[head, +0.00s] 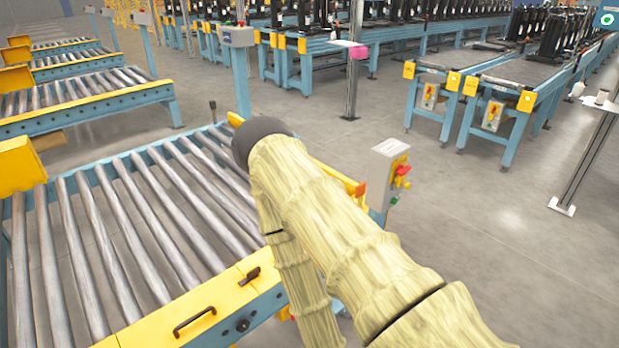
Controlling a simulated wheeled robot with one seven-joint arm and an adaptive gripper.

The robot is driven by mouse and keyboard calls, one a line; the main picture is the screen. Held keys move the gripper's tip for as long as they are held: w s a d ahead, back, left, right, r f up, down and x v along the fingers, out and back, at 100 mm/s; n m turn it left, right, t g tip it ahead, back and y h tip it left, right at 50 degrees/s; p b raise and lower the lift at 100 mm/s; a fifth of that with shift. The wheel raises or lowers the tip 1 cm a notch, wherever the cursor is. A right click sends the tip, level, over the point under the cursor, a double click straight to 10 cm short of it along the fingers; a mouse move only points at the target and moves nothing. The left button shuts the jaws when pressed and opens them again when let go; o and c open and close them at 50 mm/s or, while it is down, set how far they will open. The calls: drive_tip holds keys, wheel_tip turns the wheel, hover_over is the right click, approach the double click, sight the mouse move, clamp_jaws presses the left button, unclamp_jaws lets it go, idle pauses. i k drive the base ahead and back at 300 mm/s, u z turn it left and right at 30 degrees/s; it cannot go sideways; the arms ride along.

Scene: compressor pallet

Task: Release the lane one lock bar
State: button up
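A roller lane (130,225) with a blue frame and grey rollers lies at the near left. On its yellow front edge plate (225,298) sit a black bar handle (195,321) and a small dark lever (250,276). A round dark knob (242,326) is on the blue side below them. I cannot tell which of these is the lane one lock bar. My arm, in a pale yellow cover, bends at a dark joint over the lane's right side and goes down beside the front corner. My gripper is out of view, so its hold is hidden.
A grey control box (385,165) with a red switch (403,172) stands just right of my arm. Yellow blocks (20,165) line the left edge. More roller lanes (70,95) and blue workbenches (470,85) stand behind.

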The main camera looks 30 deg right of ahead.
sight(400, 181)
drive_tip(key=z, duration=2.25)
drive_tip(key=k, duration=0.65)
drive_tip(key=z, duration=0.4)
drive_tip(key=i, duration=0.75)
drive_tip(key=u, duration=0.75)
drive_tip(key=i, duration=0.8)
drive_tip(key=u, duration=0.4)
